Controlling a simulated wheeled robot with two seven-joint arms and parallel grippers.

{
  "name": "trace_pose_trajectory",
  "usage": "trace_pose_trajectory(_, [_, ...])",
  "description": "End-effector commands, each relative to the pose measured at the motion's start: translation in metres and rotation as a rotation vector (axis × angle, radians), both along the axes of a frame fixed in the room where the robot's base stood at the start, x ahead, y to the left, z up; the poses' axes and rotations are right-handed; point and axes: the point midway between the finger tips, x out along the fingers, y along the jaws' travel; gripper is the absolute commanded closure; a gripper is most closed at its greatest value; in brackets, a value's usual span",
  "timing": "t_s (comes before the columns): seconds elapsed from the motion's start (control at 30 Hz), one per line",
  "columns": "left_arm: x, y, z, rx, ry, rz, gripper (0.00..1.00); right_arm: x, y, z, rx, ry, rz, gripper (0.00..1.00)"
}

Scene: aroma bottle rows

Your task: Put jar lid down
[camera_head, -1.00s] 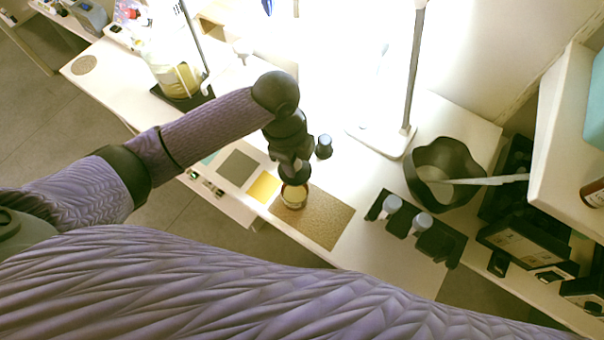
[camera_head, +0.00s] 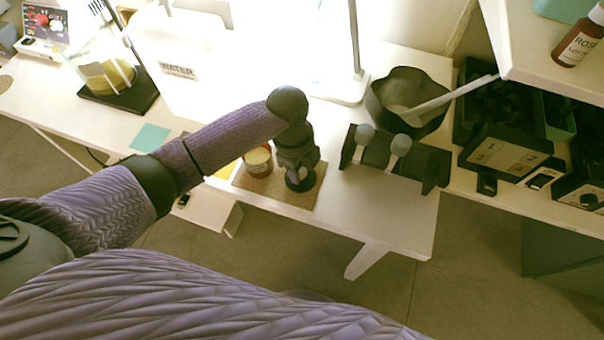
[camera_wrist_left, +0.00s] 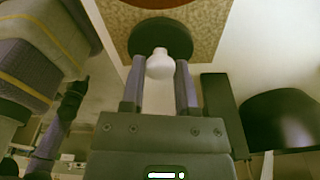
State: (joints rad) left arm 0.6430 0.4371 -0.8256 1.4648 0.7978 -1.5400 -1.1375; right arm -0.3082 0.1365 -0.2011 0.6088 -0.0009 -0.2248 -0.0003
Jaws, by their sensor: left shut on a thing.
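The jar lid (camera_wrist_left: 148,38) is a dark round disc with a pale knob (camera_wrist_left: 159,66). In the left wrist view the knob sits between the fingers of my left gripper (camera_wrist_left: 160,85), which is shut on it. In the head view my left gripper (camera_head: 299,172) points down over the right part of the cork mat (camera_head: 315,195), with the dark lid (camera_head: 300,184) under it. I cannot tell whether the lid touches the mat. The open jar (camera_head: 258,162) stands on the mat just left of the gripper. My right gripper is not in view.
A black rack (camera_head: 375,155) with grey-topped pieces stands right of the mat. Behind it is a dark bowl (camera_head: 410,90) with a pale spatula. A lamp base (camera_head: 340,88) is at the back. Bare white table (camera_head: 350,205) lies right of the mat.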

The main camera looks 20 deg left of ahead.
Motion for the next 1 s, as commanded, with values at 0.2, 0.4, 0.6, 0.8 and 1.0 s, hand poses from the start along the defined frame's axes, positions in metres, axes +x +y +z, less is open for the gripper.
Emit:
trace_pose_trajectory(0.2, [0.000,0.000,-0.011,0.000,-0.001,0.000,1.00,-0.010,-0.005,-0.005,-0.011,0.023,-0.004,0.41])
trace_pose_trajectory(0.4, [0.000,0.000,-0.014,0.000,0.000,0.000,0.57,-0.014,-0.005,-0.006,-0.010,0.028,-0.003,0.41])
trace_pose_trajectory(0.6, [0.000,0.000,-0.014,0.000,-0.001,0.000,0.26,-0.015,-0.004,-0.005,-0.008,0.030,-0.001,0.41])
trace_pose_trajectory(0.8, [0.000,0.000,-0.013,0.000,-0.001,0.000,0.26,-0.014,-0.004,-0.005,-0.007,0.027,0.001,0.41])
trace_pose_trajectory(1.0, [0.002,0.004,0.025,0.000,-0.006,0.001,0.26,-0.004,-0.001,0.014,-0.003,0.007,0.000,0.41])
